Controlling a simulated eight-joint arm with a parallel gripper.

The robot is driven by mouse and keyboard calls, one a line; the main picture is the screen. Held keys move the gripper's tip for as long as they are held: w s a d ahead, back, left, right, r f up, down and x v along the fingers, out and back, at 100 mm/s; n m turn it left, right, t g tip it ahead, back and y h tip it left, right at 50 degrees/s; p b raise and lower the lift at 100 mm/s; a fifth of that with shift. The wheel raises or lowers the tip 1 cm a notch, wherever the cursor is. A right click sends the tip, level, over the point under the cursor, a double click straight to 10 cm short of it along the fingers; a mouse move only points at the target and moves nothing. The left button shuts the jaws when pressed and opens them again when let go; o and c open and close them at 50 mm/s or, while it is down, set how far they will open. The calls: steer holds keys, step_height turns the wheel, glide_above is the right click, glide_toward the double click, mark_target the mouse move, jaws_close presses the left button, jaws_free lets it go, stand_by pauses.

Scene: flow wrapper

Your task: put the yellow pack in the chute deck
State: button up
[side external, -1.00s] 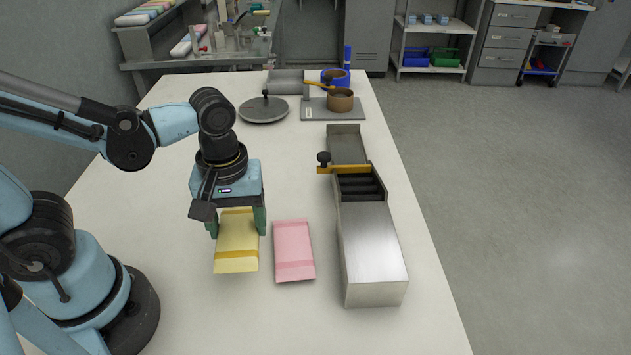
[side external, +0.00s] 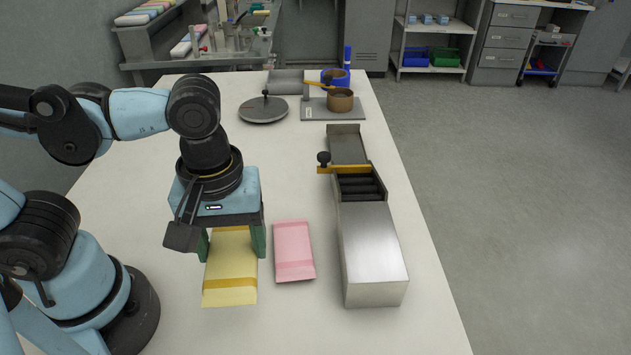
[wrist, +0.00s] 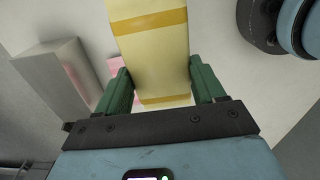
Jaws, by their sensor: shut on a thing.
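The yellow pack (side external: 231,276) is a flat pale yellow packet with a darker yellow band. It shows between the green fingers in the wrist view (wrist: 150,52). My gripper (side external: 232,246) is shut on the pack across its width, and the pack seems held above the table. The flow wrapper is to the right: a long metal body (side external: 370,250), dark rollers, a yellow bar with a black knob (side external: 324,158), and a grey sloping tray at its far end that looks like the chute deck (side external: 346,146). The deck is empty.
A pink pack (side external: 293,250) lies on the white table (side external: 300,325) between my gripper and the wrapper. Farther back are a round grey plate (side external: 264,110), a brown pot (side external: 340,99) on a grey base and a blue cup (side external: 336,77).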

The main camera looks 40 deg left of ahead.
steer(key=w+d+r, duration=0.4)
steer(key=w+d, duration=0.1)
steer(key=w, duration=0.4)
glide_above(370, 236)
steer(key=shift+f+m, duration=0.4)
steer(key=shift+f, duration=1.95)
steer(key=shift+f, duration=0.25)
steer(key=shift+f, duration=0.7)
steer(key=shift+f, duration=0.45)
